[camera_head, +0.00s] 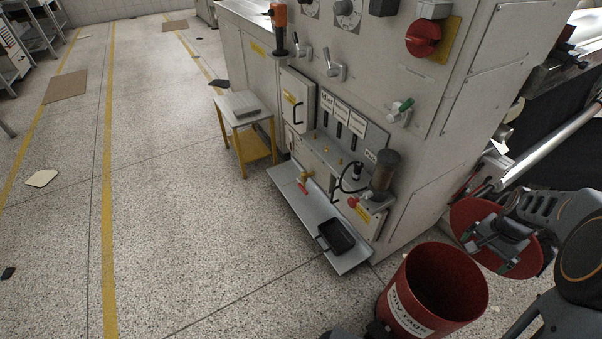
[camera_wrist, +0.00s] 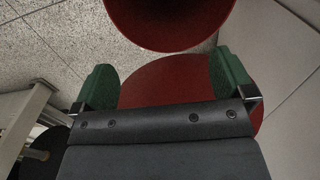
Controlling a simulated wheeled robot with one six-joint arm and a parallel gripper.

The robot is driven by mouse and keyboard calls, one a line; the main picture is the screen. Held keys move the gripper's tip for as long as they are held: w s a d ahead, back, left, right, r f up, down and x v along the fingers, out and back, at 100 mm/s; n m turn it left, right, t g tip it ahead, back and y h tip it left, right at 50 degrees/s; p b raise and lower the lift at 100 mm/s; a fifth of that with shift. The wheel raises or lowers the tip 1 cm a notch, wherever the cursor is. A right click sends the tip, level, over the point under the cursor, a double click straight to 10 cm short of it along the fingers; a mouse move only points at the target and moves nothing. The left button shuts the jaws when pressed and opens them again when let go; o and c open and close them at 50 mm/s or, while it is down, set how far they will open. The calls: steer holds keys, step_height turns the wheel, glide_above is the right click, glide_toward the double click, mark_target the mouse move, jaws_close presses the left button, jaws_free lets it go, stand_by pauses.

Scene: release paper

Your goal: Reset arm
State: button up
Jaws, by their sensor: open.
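My gripper (camera_head: 486,250) is at the right side of the head view, beside and a little above the red bin's far right rim. Its two green fingers stand wide apart in the wrist view (camera_wrist: 166,80), with nothing between them. A round red disc (camera_head: 463,214), like a lid, is right behind my gripper and partly hidden by it. It also shows past the fingers in the wrist view (camera_wrist: 165,75); I cannot tell whether they touch it. The red bin (camera_head: 402,290), labelled for rags, stands open on the floor. Its inside is dark. I see no paper in my gripper.
A grey machine cabinet (camera_head: 430,205) stands left of my arm, with a metal shelf (camera_head: 292,192) holding a black tray (camera_head: 336,236). A small yellow-framed table (camera_head: 239,106) stands farther back. A long roller (camera_head: 555,145) is at right. The floor at left is mostly clear.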

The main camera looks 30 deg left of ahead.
steer(key=s+a+r+n+t+p, duration=0.1)
steer(key=s+a+r+n+p, duration=0.1)
steer(key=s+r+p, duration=0.3)
steer(key=s+a+r+n+t+p, duration=0.1)
steer(key=s+a+r+p, duration=0.3)
steer(key=r+p, duration=0.8)
steer(key=s+a+r+n+t+p, duration=0.1)
steer(key=s+a+r+n+p, duration=0.2)
steer(key=r, duration=1.8)
steer(key=s+n+p, duration=0.1)
steer(key=s+p, duration=0.3)
steer(key=p, duration=0.2)
steer(key=shift+a+r+t+p, duration=0.25)
steer(key=shift+t+p, duration=0.05)
steer(key=shift+p, duration=0.05)
steer(key=shift+s, duration=0.25)
steer(key=shift+c, duration=0.3)
